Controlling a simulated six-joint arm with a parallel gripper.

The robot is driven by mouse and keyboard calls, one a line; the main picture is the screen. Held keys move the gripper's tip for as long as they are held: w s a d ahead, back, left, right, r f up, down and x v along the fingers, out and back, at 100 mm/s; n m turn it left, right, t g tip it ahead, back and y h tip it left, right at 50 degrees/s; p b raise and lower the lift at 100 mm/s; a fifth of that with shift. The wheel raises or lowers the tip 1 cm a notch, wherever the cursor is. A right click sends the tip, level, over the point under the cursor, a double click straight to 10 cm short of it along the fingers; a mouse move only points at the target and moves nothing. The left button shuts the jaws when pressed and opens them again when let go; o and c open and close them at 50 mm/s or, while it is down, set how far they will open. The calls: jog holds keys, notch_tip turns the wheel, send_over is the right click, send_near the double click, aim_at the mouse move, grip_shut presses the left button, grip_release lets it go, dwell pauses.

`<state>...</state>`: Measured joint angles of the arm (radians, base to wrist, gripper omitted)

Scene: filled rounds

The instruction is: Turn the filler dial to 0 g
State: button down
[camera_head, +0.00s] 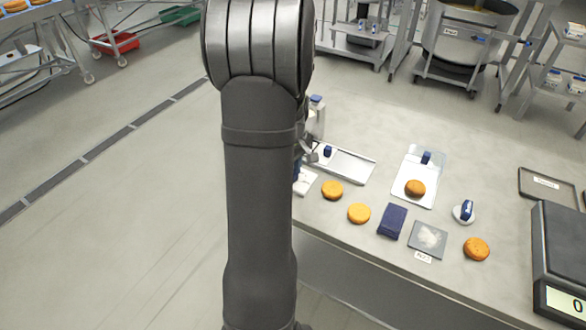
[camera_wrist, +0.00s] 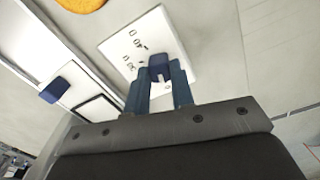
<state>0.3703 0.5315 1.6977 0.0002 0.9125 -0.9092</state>
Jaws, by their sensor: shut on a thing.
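The filler dial is a dark blue knob (camera_wrist: 159,66) on a white plate (camera_wrist: 176,48) with small dark markings, seen in the wrist view. The markings are too small and tilted to read surely, so I cannot tell the dial's setting. My gripper (camera_wrist: 160,84) has its two blue fingers on either side of the knob, shut on it. In the head view my arm hides most of the gripper and the knob; a part of the white plate (camera_head: 304,183) shows beside the arm.
Beside the plate lies a metal tray (camera_head: 352,166) with a blue knob (camera_head: 327,151). Orange rounds (camera_head: 358,213), a dark blue cloth (camera_head: 392,222), a white board (camera_head: 423,163) bearing a browner round (camera_head: 415,188), and a scale (camera_head: 562,245) stand to the right. The front edge is near.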

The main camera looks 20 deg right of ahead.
jog(key=c, duration=1.2)
grip_release()
jog(key=shift+c, duration=0.2)
notch_tip(320, 180, up, 18)
jog(key=shift+f, duration=0.25)
jog(key=shift+f, duration=0.1)
notch_tip(320, 180, down, 17)
jog(key=shift+f, duration=0.2)
jog(key=shift+r, duration=0.15)
